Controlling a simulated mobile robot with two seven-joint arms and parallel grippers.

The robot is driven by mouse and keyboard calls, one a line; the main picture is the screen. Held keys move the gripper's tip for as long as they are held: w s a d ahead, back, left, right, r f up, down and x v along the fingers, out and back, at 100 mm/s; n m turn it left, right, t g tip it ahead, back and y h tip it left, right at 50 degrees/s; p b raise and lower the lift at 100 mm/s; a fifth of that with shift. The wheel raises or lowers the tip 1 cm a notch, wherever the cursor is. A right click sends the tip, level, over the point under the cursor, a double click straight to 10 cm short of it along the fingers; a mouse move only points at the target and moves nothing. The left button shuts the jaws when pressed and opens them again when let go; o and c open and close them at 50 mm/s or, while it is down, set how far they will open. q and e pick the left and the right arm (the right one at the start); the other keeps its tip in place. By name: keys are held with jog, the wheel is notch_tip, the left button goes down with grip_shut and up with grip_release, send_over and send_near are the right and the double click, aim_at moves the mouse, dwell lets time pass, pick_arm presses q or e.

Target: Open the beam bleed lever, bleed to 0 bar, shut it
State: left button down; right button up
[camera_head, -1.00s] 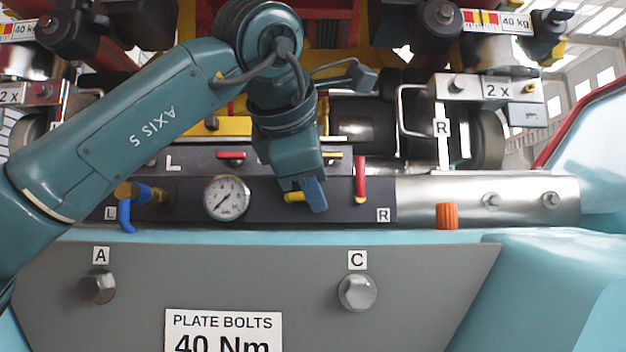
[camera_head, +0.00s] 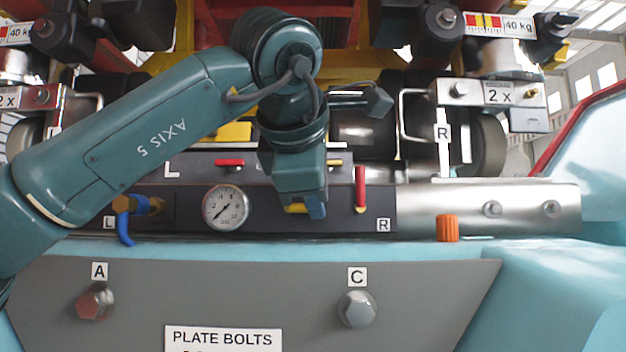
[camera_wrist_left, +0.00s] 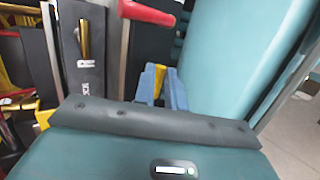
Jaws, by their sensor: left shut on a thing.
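My left gripper (camera_head: 314,212) points down at the dark valve panel (camera_head: 270,215), its blue fingertips at a yellow lever (camera_head: 295,208). In the left wrist view the blue fingers (camera_wrist_left: 160,88) are shut with the yellow lever (camera_wrist_left: 158,80) between them. The gripper hides part of that lever. A round white pressure gauge (camera_head: 226,207) sits left of it; its needle points to the lower left, near the low end of the scale, too small to read exactly. I cannot read a label naming the bleed lever. My right gripper is in neither view.
A red upright handle (camera_head: 361,188) stands close right of my gripper and shows in the wrist view (camera_wrist_left: 146,13). A blue lever (camera_head: 123,228) hangs at the panel's left. Small red (camera_head: 229,163) handle lies above. An orange knob (camera_head: 447,228) sits right. Bolts A and C are below.

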pick_arm(q)
jog(key=c, duration=1.5)
grip_release()
jog(key=shift+o, duration=0.2)
jog(key=v, duration=1.3)
jog(key=shift+r, duration=0.1)
